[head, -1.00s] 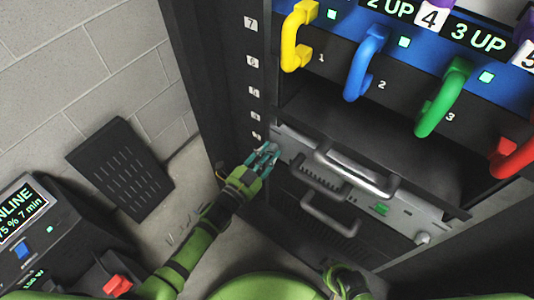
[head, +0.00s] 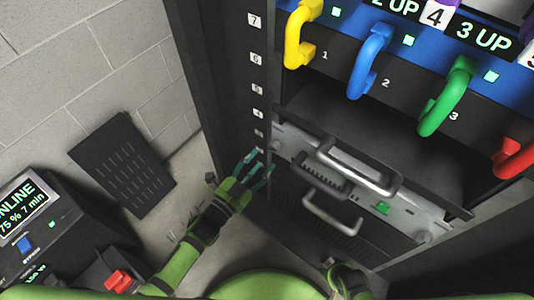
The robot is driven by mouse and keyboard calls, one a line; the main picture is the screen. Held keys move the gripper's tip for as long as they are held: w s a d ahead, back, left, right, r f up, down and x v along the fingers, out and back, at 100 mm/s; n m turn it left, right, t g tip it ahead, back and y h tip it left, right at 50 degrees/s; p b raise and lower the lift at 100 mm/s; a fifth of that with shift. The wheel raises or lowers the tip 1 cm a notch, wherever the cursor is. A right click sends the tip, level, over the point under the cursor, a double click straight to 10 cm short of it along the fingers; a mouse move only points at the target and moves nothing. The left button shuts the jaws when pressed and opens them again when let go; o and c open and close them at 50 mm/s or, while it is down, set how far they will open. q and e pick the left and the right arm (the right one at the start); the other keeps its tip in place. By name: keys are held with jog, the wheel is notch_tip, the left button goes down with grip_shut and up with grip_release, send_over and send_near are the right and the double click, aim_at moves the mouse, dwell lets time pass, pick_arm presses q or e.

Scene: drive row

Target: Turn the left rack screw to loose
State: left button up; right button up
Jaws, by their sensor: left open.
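The silver rack unit (head: 400,212) sits in the dark rack, with a long grey handle (head: 355,168) across its front. A small round knob (head: 421,237) shows at the unit's right end. My left gripper (head: 257,171) is open and empty, its teal fingers in front of the rack post, left of and a little below the unit's left end. It appears apart from the unit. My right gripper is not seen; only part of that arm shows at the bottom.
A second grey handle (head: 332,208) is below the unit. Yellow (head: 298,35), blue (head: 368,62), green (head: 445,97) and red (head: 516,157) handles are above. A dark box with a screen (head: 22,204) stands at lower left. Bare floor lies around my left arm.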

pick_arm(q)
jog(key=v, duration=0.7)
dwell(0.3)
